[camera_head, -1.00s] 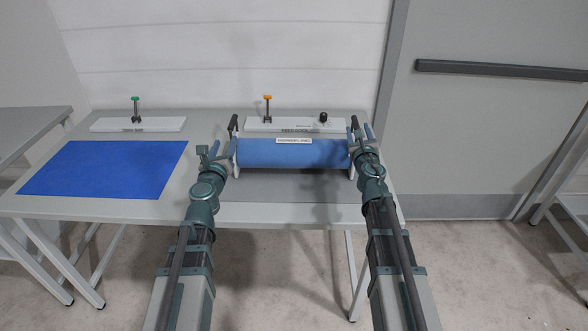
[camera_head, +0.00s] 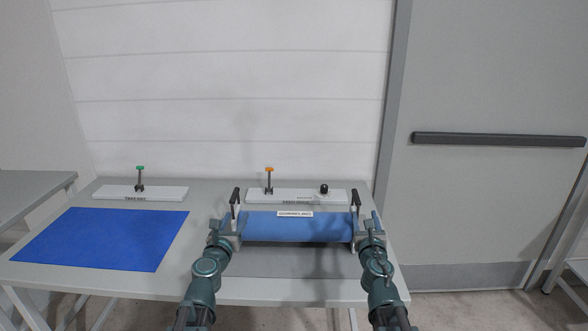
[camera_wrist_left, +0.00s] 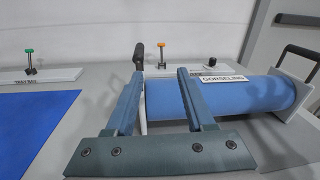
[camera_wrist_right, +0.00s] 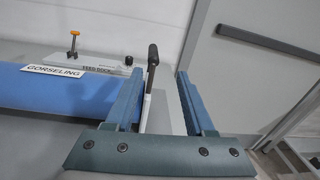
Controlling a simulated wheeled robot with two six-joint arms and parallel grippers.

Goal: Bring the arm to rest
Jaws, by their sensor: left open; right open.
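A blue roller (camera_head: 290,229) labelled "GORSELING" lies across the table between two white end plates, each with a black upright handle: the left handle (camera_head: 235,197) and the right handle (camera_head: 356,201). My left gripper (camera_head: 222,230) is open at the roller's left end. In the left wrist view, the left handle (camera_wrist_left: 139,53) stands just beyond the fingers. My right gripper (camera_head: 371,229) is open at the right end. In the right wrist view, the right handle (camera_wrist_right: 152,58) shows between and beyond the fingers. I see nothing held in either.
Behind the roller is a white board (camera_head: 296,196) with an orange-topped lever and a black knob. A white board (camera_head: 112,192) with a green-topped lever stands at the back left. A blue sheet (camera_head: 100,238) lies on the table's left. A grey door (camera_head: 490,80) is at right.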

